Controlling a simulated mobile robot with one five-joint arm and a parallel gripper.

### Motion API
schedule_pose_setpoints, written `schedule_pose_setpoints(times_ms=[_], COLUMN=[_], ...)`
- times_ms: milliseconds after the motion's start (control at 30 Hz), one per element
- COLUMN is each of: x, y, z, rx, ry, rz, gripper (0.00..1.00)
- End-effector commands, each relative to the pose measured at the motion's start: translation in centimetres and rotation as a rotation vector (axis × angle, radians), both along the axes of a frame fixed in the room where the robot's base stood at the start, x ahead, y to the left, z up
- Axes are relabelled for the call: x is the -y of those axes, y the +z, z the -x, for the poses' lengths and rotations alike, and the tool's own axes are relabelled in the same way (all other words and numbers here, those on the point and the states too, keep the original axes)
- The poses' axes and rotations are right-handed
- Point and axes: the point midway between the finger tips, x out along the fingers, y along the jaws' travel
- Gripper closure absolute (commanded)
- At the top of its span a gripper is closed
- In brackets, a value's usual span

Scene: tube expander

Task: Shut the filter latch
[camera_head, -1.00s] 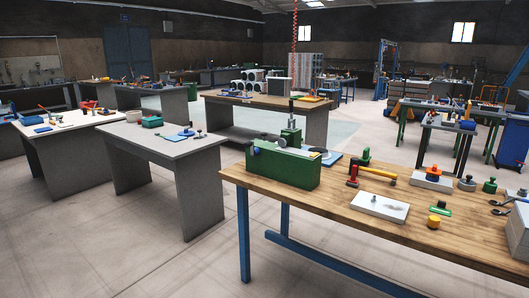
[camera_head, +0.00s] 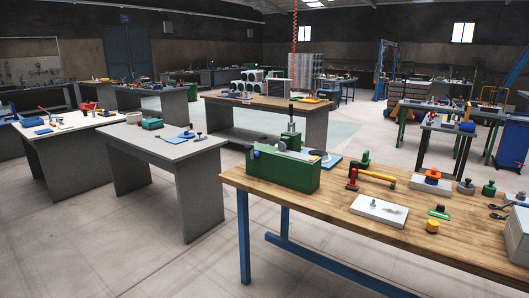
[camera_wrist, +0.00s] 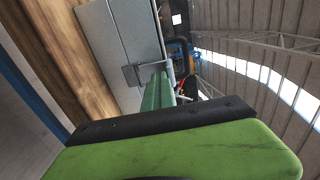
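I cannot make out the filter latch for certain. In the wrist view, a small grey metal bracket (camera_wrist: 132,75), possibly part of the latch, stands at the edge of a grey panel (camera_wrist: 118,40). A narrow green bar (camera_wrist: 157,93) runs beside the bracket. A large scuffed green part with a black strip (camera_wrist: 165,122) fills the bottom of this view and looks like part of my gripper. Its fingertips are not clearly shown, and I see nothing held. In the head view my gripper is out of frame. A pale grey box (camera_head: 519,232) is cut off at the right edge.
A grey table (camera_head: 165,150) stands left. The floor between them is open.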

Motion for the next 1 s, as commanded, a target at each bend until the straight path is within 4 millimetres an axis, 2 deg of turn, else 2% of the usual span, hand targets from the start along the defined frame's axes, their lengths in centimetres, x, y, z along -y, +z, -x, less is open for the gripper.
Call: schedule_pose_setpoints(times_ms=[300,533,1000], x=[0.0,-0.3,-3.5], y=[-1.2,-1.0,-1.0], z=[0.0,0.4,4.5], rx=[0.000,0.000,0.000], ry=[0.000,0.000,0.000], rz=[0.000,0.000,0.000], gripper=[1.00,1.00,1.00])
